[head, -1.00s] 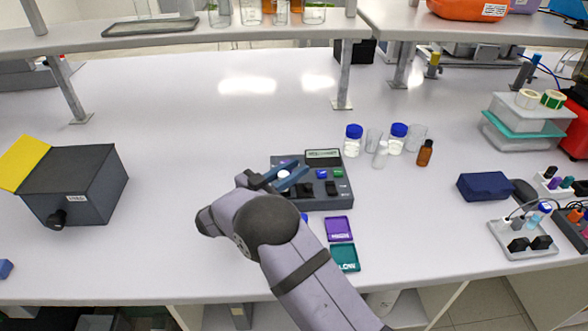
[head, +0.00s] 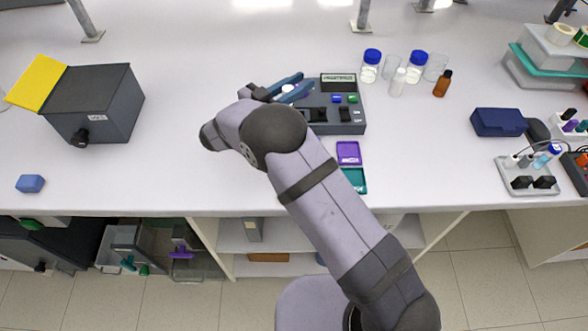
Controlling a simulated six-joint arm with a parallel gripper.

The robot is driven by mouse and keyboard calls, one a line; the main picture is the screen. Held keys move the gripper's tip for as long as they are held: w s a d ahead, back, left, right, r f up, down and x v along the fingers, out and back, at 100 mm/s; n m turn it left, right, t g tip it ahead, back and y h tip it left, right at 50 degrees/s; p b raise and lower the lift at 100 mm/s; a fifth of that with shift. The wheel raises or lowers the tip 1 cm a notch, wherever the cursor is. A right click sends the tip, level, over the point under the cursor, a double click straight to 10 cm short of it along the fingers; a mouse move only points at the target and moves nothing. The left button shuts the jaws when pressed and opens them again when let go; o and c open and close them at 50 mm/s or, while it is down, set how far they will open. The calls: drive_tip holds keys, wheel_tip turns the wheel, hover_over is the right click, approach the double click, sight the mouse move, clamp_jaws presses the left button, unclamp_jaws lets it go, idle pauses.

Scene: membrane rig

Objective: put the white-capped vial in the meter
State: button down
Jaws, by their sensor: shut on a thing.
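The meter (head: 349,128) is a dark grey box with a small display (head: 338,78), blue and green buttons and black switches, in the middle of the bench. My gripper (head: 289,89) has blue fingers and is at the meter's left, upper part. It is shut on the white-capped vial, whose white cap (head: 288,89) shows between the fingers. The vial's body is hidden below, so I cannot tell whether it is in the meter's well or above it.
Purple (head: 348,153) and teal trays lie in front. A grey box with a yellow flap (head: 100,105) is at left.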

drive_tip(key=s+a+r+n+t+y+p, duration=0.2)
drive_tip(key=s+a+n+t+y+p, duration=0.15)
drive_tip(key=s+a+p, duration=0.85)
drive_tip(key=s+d+f+n+t+y+p, duration=0.2)
drive_tip(key=s+d+n+y+p, duration=0.2)
drive_tip(key=s+d+y+p, duration=0.55)
drive_tip(key=shift+w+d+f+h+b, duration=0.25)
drive_tip(key=shift+f+h+b, duration=0.25)
drive_tip(key=shift+f+b, duration=0.9)
drive_tip(key=shift+w+d+f+h+b, duration=0.1)
drive_tip(key=shift+w+f+h+b, duration=0.3)
drive_tip(key=shift+f+b, duration=1.05)
drive_tip(key=shift+w+d+f+h+b, duration=0.15)
drive_tip(key=shift+f+h+b, duration=0.45)
drive_tip(key=shift+f+b, duration=0.8)
drive_tip(key=shift+f, duration=0.15)
drive_tip(key=c, duration=1.8)
unclamp_jaws()
